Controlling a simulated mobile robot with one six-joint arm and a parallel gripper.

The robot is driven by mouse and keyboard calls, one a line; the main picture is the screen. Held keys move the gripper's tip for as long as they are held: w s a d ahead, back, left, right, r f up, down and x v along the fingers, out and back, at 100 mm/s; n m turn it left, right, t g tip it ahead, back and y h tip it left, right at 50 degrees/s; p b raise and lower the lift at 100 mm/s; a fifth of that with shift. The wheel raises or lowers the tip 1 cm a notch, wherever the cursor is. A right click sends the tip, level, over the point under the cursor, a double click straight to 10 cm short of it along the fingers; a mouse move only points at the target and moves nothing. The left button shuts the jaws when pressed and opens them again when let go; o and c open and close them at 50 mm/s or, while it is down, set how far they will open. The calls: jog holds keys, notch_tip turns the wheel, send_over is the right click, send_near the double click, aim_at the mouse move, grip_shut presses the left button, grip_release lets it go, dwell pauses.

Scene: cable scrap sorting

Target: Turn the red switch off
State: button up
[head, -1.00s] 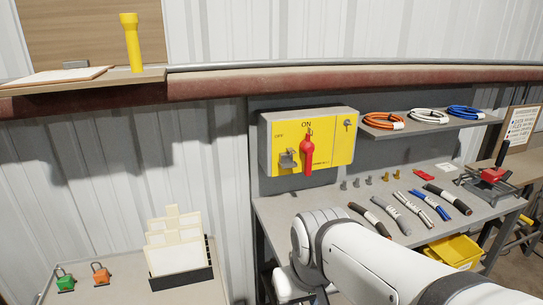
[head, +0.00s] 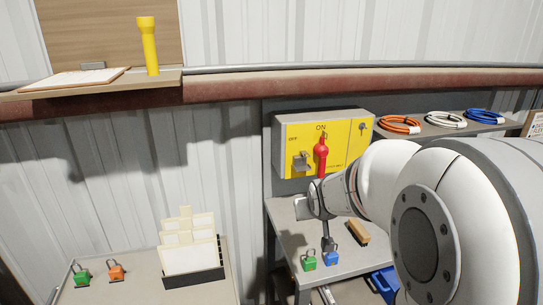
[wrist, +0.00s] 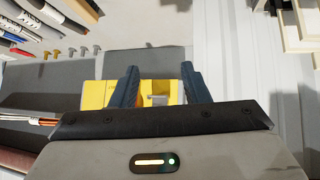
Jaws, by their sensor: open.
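The red switch (head: 321,157) is a red handle on the front of a yellow-faced box (head: 345,148) on the wall. It stands upright, pointing up at the ON mark; the OFF mark is to its upper left. A grey metal hasp (head: 301,162) sits left of the handle. My gripper (wrist: 160,78) is open and empty, its two dark fingers apart. In the wrist view, the yellow box (wrist: 92,96) and a grey metal part show beyond and between the fingers; I cannot make out the red handle there. In the head view my gripper is below the box, apart from the switch.
A green padlock (head: 309,261), a blue padlock (head: 331,258) and a brown block (head: 357,232) are on the bench below the box. A shelf with cable coils (head: 446,120) is at the right. A side table at the left holds an organiser (head: 192,258).

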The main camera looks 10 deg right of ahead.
aim_at(323, 167)
jog(key=w+d+t+y+p, duration=0.1)
jog(key=w+d+t+p, duration=0.1)
jog(key=w, duration=0.6)
jog(key=w+d+f+t+p, duration=0.1)
jog(key=w+d+t, duration=0.3)
jog(key=w, duration=0.5)
jog(key=w+d+f+n+t+y+p, duration=0.1)
jog(key=w+d+t+p, duration=0.2)
jog(key=w+d, duration=0.3)
jog(key=shift+w+d+y, duration=0.15)
jog(key=shift+w+d, duration=0.05)
jog(key=shift+w, duration=0.5)
jog(key=shift+w+d+y, duration=0.15)
jog(key=shift+w, duration=0.55)
grip_shut()
